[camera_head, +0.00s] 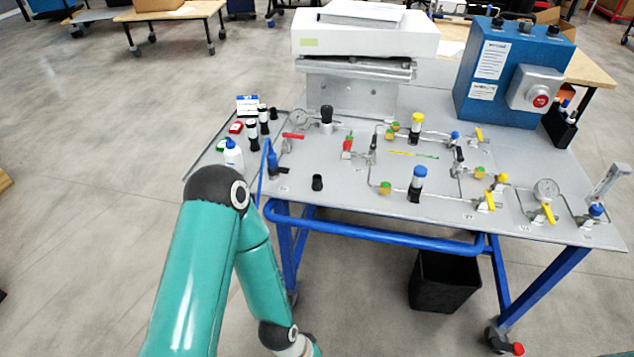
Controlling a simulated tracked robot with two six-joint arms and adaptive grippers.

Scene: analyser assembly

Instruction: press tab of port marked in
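The analyser panel (340,190) is a grey board on a blue-framed cart. It carries tubing, valves and gauges. A blue and black fitting (273,163) is at its left front edge, and a short black fitting (317,183) is to the right of it. The small labels on the panel are too small to read, so I cannot tell which port is marked "in" or see its tab. My teal left arm comes in at the lower left and bends downward, in front of the cart. Its gripper is out of the picture below.
A side tray (210,150) with bottles and small boxes adjoins the panel's left. A white instrument (365,35) and a blue control box (513,75) with a red button stand at the back. A black bin (444,283) is under the cart. Open floor lies left.

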